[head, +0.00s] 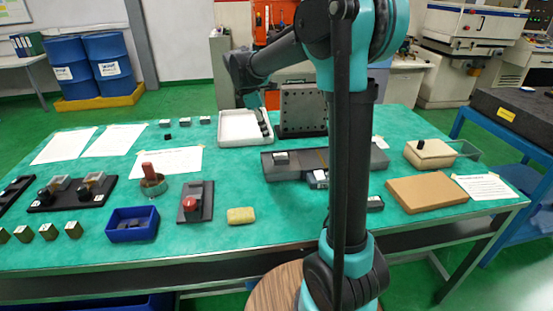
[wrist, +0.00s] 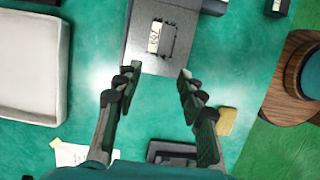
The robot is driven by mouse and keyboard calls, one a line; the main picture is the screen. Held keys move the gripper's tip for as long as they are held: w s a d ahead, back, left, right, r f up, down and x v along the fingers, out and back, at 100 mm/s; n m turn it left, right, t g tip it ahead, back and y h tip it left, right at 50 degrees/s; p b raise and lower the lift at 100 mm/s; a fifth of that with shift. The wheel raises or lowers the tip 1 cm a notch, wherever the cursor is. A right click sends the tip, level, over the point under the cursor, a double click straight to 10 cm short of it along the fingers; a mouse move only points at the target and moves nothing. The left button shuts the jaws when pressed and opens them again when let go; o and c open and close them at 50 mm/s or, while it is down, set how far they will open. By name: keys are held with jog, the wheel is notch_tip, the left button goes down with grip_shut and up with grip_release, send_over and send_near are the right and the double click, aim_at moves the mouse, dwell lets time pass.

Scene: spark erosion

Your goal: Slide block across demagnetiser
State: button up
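The block (head: 281,158) is small and dark grey with a pale label. It sits on the left end of the demagnetiser (head: 350,162), a long grey slab with a brown stripe across it. My arm hides part of the slab's middle.
A white tray (head: 229,128) and a dark perforated plate (head: 302,112) stand behind. A small box (head: 318,178) sits against the slab's front. A yellow sponge (head: 241,216), a red-button unit (head: 196,200) and a brown pad (head: 427,194) lie nearer.

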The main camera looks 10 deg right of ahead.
aim_at(311, 159)
jog(key=a+y, duration=0.1)
jog(key=f+y, duration=0.1)
jog(key=a+y, duration=0.1)
jog(key=shift+a+f, duration=0.25)
jog(key=shift+a, duration=0.05)
grip_shut()
notch_tip(311, 159, down, 10)
jog(key=shift+r, duration=0.1)
jog(key=d, duration=0.2)
jog(key=shift+d, duration=1)
jog(key=d, duration=1.6)
jog(key=shift+d, duration=0.2)
